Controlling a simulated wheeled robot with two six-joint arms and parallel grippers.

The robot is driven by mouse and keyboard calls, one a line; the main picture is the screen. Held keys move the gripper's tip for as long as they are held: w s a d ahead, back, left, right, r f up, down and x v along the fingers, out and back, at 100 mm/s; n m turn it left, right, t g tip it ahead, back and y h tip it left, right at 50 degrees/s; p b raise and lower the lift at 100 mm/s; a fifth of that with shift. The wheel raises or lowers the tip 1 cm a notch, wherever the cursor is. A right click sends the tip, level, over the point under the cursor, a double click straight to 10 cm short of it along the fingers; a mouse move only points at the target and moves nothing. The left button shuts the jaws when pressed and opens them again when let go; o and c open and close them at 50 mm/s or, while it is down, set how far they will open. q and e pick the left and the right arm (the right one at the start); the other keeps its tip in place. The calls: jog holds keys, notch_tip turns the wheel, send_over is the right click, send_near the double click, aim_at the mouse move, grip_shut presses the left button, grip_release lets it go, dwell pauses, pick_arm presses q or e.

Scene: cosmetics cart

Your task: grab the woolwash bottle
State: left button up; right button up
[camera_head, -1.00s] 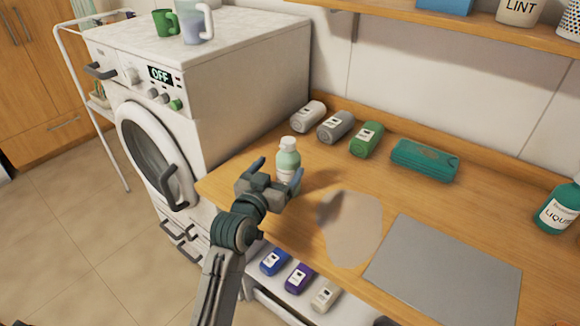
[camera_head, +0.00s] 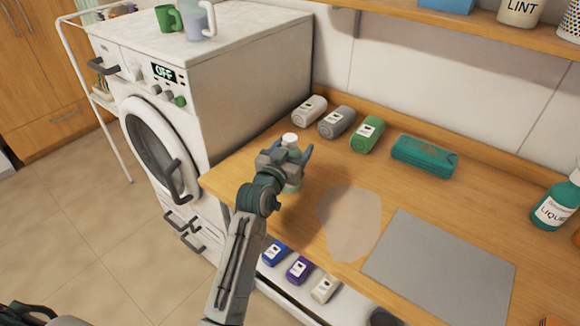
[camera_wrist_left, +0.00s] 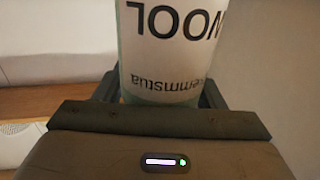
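The woolwash bottle (camera_head: 293,181), pale green with a white cap, stands upright near the left end of the wooden counter. Its lower body is partly hidden behind my left gripper. My left gripper (camera_head: 286,153) is open around it, with one finger on each side. In the left wrist view the bottle's white label (camera_wrist_left: 172,45), reading "WOOL" upside down, fills the space between the fingers (camera_wrist_left: 160,92). Whether the fingers touch it is hard to tell. My right gripper is not in view.
A grey mat (camera_head: 440,270) and a beige patch (camera_head: 349,225) lie to the right. A washing machine (camera_head: 250,95) stands left. A liquid bottle (camera_head: 556,205) stands far right.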

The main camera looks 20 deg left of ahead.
pick_arm(q)
jog(key=c, duration=1.1)
jog(key=shift+r, duration=0.15)
